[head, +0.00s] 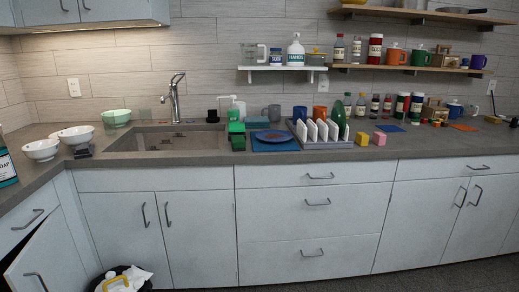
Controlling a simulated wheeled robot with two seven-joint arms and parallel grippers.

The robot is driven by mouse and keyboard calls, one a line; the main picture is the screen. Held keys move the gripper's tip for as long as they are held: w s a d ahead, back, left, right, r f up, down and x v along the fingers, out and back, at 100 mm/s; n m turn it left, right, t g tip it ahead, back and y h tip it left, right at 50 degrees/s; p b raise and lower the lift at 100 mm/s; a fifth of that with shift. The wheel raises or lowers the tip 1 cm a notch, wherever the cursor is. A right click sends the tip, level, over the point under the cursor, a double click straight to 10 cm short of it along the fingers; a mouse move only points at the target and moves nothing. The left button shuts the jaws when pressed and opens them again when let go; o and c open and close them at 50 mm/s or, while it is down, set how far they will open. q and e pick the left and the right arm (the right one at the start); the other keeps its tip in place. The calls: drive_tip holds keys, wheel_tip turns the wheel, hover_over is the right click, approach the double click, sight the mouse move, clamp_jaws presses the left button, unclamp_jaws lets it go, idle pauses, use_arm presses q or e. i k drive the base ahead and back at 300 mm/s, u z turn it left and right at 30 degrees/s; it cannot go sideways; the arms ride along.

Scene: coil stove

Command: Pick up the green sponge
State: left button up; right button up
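A green block-like item (237,128) stands on the counter just right of the sink, with another green piece (238,144) right below it in the picture. They are too small to tell which is the green sponge. A yellow block (379,138) and a pink block (362,139) lie near the counter's front, right of the white dish rack (320,133). Neither of my grippers is in view.
A sink (160,141) with a faucet (175,98) is left of the green items. A blue plate (273,136) on a blue mat (262,147) lies to their right. White bowls (41,150) stand left. A bin (120,281) is on the floor.

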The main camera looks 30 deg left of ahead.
sight(238, 144)
drive_tip(key=u, duration=0.7)
drive_tip(key=i, duration=0.6)
drive_tip(key=u, duration=0.7)
drive_tip(key=i, duration=0.8)
drive_tip(key=z, duration=0.3)
